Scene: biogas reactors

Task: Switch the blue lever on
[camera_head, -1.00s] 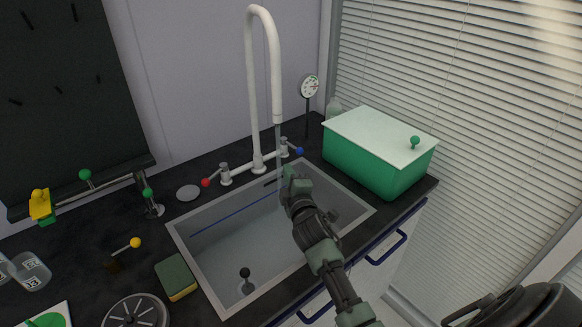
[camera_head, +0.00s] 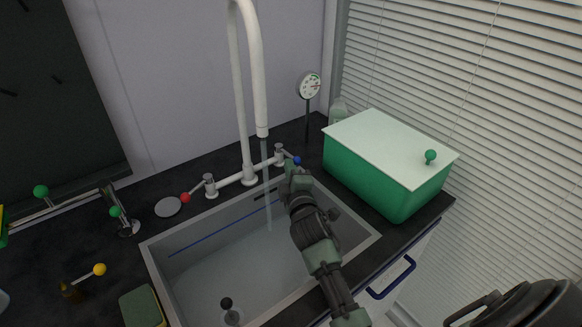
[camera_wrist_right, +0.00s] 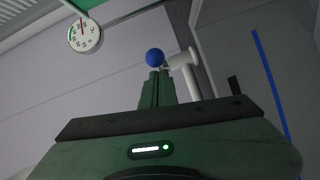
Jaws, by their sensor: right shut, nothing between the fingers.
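The blue lever's ball knob (camera_head: 297,160) is at the right end of the white tap's crossbar, on a short arm from the right valve (camera_head: 280,153). My right gripper (camera_head: 291,167) is shut and empty, with its fingertips right at the blue knob, over the sink's back edge. In the right wrist view, the blue knob (camera_wrist_right: 155,57) sits just beyond the closed fingertips (camera_wrist_right: 158,80); whether they touch I cannot tell. The red lever knob (camera_head: 185,197) is at the left end. A thin water stream (camera_head: 266,180) runs from the spout (camera_head: 262,130). My left gripper is not in view.
The sink (camera_head: 160,275) lies below the tap. A green box with a white lid (camera_head: 385,145) stands right of the tap. A gauge (camera_head: 308,86) stands behind it. A yellow-knobbed lever (camera_head: 99,269) and a sponge (camera_head: 142,307) are at the left.

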